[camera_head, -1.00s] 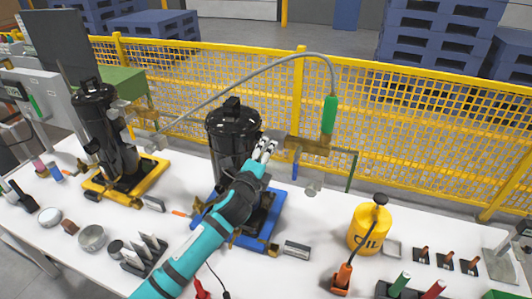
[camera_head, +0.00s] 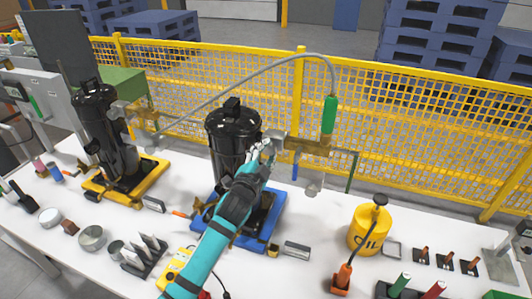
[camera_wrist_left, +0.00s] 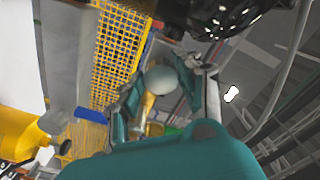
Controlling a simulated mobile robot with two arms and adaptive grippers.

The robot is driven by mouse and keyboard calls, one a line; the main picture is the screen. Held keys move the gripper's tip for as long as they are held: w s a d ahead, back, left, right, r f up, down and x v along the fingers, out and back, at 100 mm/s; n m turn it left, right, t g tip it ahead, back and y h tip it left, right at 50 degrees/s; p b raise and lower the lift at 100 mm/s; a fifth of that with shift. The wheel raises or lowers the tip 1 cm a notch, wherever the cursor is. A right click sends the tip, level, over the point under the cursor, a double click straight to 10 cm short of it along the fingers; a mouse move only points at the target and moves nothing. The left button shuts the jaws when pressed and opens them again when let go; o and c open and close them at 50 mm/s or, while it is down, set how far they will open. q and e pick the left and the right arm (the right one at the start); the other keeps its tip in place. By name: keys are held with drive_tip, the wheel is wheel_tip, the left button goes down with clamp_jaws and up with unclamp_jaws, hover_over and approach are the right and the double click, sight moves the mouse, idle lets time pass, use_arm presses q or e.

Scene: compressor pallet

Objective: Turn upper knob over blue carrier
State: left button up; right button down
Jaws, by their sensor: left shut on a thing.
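A black compressor (camera_head: 233,130) stands upright on the blue carrier (camera_head: 274,226) in the middle of the table. My left gripper (camera_head: 264,147) is beside the compressor's right side, at the left end of this fitting. In the left wrist view, a pale rounded knob (camera_wrist_left: 157,80) lies between my teal fingers (camera_wrist_left: 160,88), which are closed around it. In the head view my fingers hide most of the knob. My right gripper is not in view.
A second compressor (camera_head: 98,125) stands on a yellow carrier (camera_head: 150,181) at the left. A yellow oil can (camera_head: 365,232) is at the right. A grey hose (camera_head: 255,72) arches above my gripper. A yellow mesh fence (camera_head: 420,135) runs behind the table.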

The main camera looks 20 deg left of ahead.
use_arm(q)
drive_tip(key=shift+f+n, duration=0.15)
drive_tip(key=shift+n, duration=0.65)
drive_tip(key=o, duration=1.1)
drive_tip(key=shift+o, duration=0.2)
drive_tip(key=s, duration=1.2)
drive_tip(key=shift+a, duration=0.2)
